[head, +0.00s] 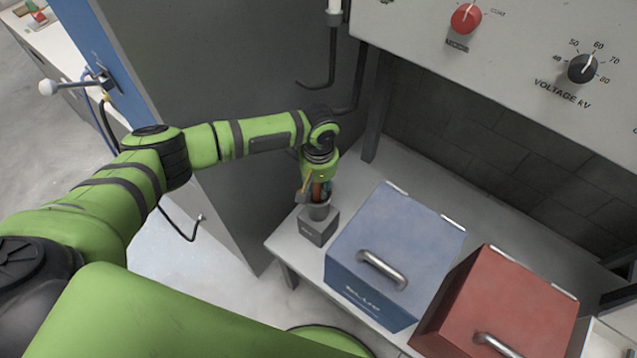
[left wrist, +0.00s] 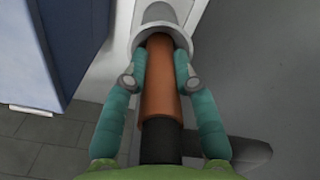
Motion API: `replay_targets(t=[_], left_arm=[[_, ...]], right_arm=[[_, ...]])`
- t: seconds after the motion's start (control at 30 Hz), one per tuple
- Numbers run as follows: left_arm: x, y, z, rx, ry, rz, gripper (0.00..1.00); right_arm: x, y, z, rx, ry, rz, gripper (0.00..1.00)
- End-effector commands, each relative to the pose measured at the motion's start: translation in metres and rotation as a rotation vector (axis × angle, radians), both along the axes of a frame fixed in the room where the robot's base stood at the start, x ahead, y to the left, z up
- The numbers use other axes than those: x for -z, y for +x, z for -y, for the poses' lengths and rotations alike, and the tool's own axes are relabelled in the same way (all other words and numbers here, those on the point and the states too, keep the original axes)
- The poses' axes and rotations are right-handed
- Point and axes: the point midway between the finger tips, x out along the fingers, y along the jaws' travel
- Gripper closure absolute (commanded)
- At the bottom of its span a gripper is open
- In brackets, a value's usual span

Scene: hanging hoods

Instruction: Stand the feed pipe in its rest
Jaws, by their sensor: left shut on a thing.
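My left gripper (head: 319,186) is shut on the feed pipe, an orange-brown tube with a black section, which shows between the teal fingers in the left wrist view (left wrist: 160,95). The rest is a small grey block (head: 316,229) with a round grey cup on top, at the left end of the bench. The cup's rim also shows in the left wrist view (left wrist: 142,43). The pipe's end lies at the cup's mouth and appears to be inside the rim; how deep is hidden. In the head view the gripper is right above the cup, pointing down. My right gripper is not in view.
A blue box (head: 395,250) with a handle stands close to the right of the rest, and a red box (head: 500,310) beyond it. A grey panel (head: 250,90) rises behind my left arm. A control panel with knobs (head: 520,70) overhangs the bench.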

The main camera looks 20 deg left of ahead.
Motion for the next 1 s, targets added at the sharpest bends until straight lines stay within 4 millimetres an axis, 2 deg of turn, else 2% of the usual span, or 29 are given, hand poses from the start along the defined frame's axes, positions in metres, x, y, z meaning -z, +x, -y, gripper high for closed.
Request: replay_targets(t=[0.03, 0.07, 0.1, 0.4, 0.53, 0.67, 1.0], left_arm=[[0.000, 0.000, 0.000, 0.000, -0.001, 0.000, 0.64], [0.000, 0.000, 0.000, 0.000, -0.001, 0.000, 0.52], [0.000, 0.000, 0.000, 0.000, -0.001, 0.000, 0.44], [0.000, 0.000, 0.000, 0.000, 0.000, -0.001, 0.44], [-0.008, 0.000, 0.000, -0.001, -0.001, 0.000, 0.44], [-0.029, 0.001, 0.000, 0.000, -0.002, 0.003, 0.44], [-0.099, 0.001, 0.000, 0.001, -0.001, 0.004, 0.44]], right_arm=[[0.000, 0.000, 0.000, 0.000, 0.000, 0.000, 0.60], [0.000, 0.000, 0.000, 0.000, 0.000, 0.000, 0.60], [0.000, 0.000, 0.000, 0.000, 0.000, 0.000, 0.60], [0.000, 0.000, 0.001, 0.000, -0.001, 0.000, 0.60], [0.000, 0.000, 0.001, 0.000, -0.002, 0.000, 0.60], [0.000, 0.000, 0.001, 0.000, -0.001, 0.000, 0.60], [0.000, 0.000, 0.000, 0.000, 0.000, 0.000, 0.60]])
